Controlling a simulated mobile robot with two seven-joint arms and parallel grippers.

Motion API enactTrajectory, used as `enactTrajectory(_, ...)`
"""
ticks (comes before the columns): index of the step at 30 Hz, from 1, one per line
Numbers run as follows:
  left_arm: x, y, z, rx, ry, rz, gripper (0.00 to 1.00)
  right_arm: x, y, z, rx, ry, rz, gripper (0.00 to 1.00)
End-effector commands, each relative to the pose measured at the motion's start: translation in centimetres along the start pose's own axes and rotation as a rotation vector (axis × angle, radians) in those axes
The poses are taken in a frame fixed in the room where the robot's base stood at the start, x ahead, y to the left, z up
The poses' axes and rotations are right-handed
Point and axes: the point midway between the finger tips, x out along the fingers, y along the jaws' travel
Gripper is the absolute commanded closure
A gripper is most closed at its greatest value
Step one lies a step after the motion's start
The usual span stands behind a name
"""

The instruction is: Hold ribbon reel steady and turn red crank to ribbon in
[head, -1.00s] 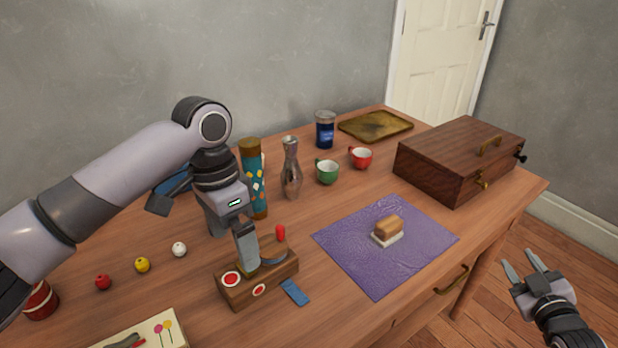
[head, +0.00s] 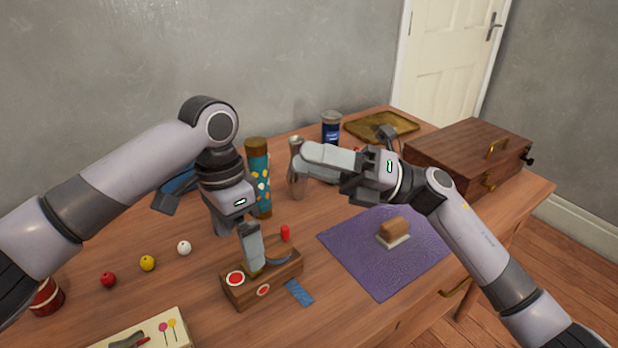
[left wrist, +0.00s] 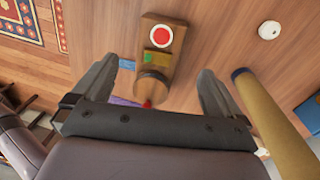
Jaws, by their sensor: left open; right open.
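The ribbon reel's wooden base (head: 235,291) stands on the table with red-and-white discs on its sides. The red crank knob (head: 285,232) sticks up at its back, and the blue ribbon (head: 299,292) lies out in front. My left gripper (head: 240,238) points down over the reel, open. In the left wrist view the base (left wrist: 163,50) and the round wooden reel (left wrist: 152,84) show between the spread fingers, with the red knob (left wrist: 148,104) at the palm's edge. My right gripper (head: 306,164) is open and empty, above the table behind and right of the reel, pointing left.
A patterned cylinder (head: 257,180) and a silver vase (head: 296,180) stand behind the reel. A sponge-like block (head: 394,229) sits on a purple cloth (head: 375,270) at right. A wooden case (head: 465,152) stands at the back right. Small balls (head: 147,263) lie at left.

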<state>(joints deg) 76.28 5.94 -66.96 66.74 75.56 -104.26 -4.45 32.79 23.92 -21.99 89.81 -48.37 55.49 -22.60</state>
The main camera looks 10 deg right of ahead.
Motion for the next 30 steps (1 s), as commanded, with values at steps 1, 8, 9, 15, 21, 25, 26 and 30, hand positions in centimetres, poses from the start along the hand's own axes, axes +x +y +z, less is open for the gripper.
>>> enactTrajectory(1, 0.0, 0.0, 0.0, 0.000, 0.000, 0.000, 0.00, 1.4, 0.2, -0.9, -0.057, 0.106, -0.016, 0.57)
enactTrajectory(8, 0.0, 0.0, 0.0, 0.000, 0.000, 0.000, 0.00, 3.9, -1.0, -5.4, -0.279, 0.580, -0.145, 0.57)
enactTrajectory(9, 0.0, 0.0, 0.0, 0.000, 0.000, 0.000, 0.00, 3.8, -1.4, -5.9, -0.314, 0.661, -0.177, 0.57)
enactTrajectory(15, 0.0, 0.0, 0.0, 0.000, 0.000, 0.000, 0.00, 1.7, -3.6, -6.6, -0.472, 1.051, -0.379, 0.57)
enactTrajectory(21, 0.0, 0.0, 0.0, 0.000, 0.000, 0.000, 0.00, -0.3, -4.4, -4.2, -0.587, 1.298, -0.622, 0.57)
enactTrajectory(25, 0.0, 0.0, 0.0, 0.000, 0.000, 0.000, 0.00, -0.4, -4.3, -2.5, -0.636, 1.344, -0.743, 0.57)
enactTrajectory(26, 0.0, 0.0, 0.0, 0.000, 0.000, 0.000, 0.00, -0.3, -4.2, -2.2, -0.642, 1.349, -0.761, 0.57)
enactTrajectory(30, 0.4, 0.0, 0.0, 0.000, -0.001, 0.000, 0.00, -0.3, -4.1, -1.5, -0.660, 1.357, -0.809, 0.57)
